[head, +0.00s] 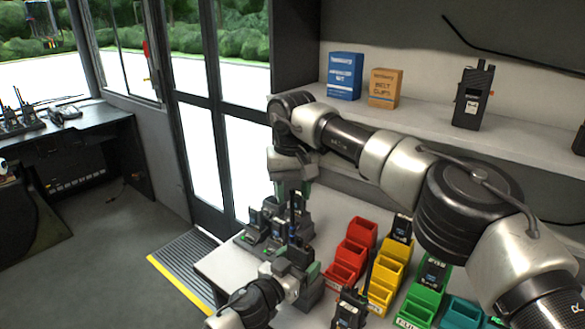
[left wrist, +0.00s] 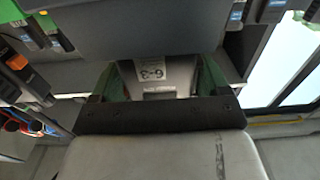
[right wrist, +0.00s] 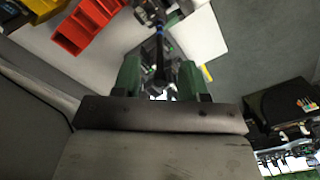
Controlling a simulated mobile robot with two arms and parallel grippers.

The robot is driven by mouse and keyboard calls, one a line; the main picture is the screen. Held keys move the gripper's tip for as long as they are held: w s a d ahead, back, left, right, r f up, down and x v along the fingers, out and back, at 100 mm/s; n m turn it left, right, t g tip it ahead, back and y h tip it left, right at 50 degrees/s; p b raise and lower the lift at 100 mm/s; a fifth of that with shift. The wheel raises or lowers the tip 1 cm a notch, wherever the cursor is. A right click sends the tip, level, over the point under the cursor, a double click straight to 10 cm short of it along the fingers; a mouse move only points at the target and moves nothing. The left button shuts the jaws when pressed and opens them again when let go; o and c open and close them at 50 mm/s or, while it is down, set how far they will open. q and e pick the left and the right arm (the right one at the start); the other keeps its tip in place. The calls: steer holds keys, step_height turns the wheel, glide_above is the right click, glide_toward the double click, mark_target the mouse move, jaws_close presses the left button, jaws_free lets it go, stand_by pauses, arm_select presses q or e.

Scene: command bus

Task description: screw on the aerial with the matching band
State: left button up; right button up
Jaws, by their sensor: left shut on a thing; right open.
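My left gripper (head: 301,262) is shut on a dark handheld radio (head: 297,250) above the left part of the worktop. In the left wrist view the radio's grey back with a white label (left wrist: 152,72) shows between the green fingers. A thin black aerial (head: 292,208) stands upright above this radio. In the right wrist view the aerial (right wrist: 160,62) has a blue band near its far end, by the radio. My right gripper (right wrist: 158,80) is open, with the aerial between its fingers. Whether the aerial is seated on the radio cannot be told.
Red bins (head: 345,265), yellow bins (head: 388,272), green bins (head: 425,298) and a teal bin (head: 462,313) fill the worktop's right. Another radio (head: 350,309) stands in front. Several radios (head: 262,225) stand behind my left gripper. The shelf holds a blue box (head: 345,76), an orange box (head: 385,88) and a radio (head: 472,97).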

steer(key=shift+f, duration=1.35)
jaws_close()
